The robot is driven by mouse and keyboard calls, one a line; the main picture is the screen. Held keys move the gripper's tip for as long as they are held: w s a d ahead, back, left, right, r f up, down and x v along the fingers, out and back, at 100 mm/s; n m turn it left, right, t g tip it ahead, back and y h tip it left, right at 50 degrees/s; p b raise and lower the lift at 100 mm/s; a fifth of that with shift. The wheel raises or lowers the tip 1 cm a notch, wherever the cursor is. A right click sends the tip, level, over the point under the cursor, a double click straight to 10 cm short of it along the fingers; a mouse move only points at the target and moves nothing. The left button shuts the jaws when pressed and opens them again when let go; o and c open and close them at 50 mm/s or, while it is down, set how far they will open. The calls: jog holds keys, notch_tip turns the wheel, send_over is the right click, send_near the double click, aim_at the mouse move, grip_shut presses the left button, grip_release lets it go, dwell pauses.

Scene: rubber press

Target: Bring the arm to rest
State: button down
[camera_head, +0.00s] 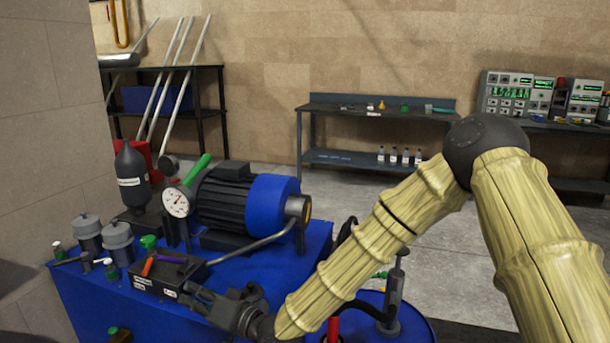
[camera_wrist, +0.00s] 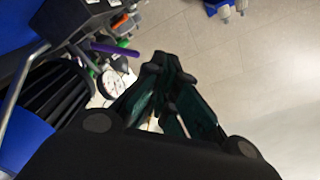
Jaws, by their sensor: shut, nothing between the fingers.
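My gripper (camera_head: 196,299) is at the lower middle of the head view, at the end of my bent arm. It is beside the front of the small dark control box on the blue press unit. In the wrist view my gripper (camera_wrist: 158,66) has its dark green fingers together at the tips, with nothing between them. The head view does not show clearly whether the gripper touches the box.
The blue press unit (camera_head: 80,287) carries a motor (camera_head: 228,205), a gauge (camera_head: 177,202), a green-handled lever (camera_head: 196,170) and the control box (camera_head: 150,283). A blue drum (camera_head: 412,325) stands to the right. Workbenches (camera_head: 345,118) line the back wall; the floor before them is clear.

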jog(key=s+d+f+m+g+h+p, duration=0.1)
jog(key=s+d+f+m+h+p, duration=0.25)
jog(key=d+f, duration=0.75)
jog(key=s+d+f+n+g+h+p, duration=0.15)
jog(key=s+d+f+h, duration=0.5)
jog(key=f, duration=0.65)
jog(key=s+d+f+m+g+h+p, duration=0.1)
jog(key=s+d+f+g+h+p, duration=0.1)
jog(key=s+d, duration=1)
jog(key=s+d+f+m+g+h+p, duration=0.1)
jog(key=s+d+f+g+h+p, duration=0.2)
jog(key=s+d, duration=0.9)
jog(key=d+f+h+p, duration=0.1)
jog(key=d, duration=0.5)
jog(key=shift+s+d+f+h, duration=0.2)
jog(key=shift+s+f+h, duration=0.05)
jog(key=shift+s+h, duration=0.1)
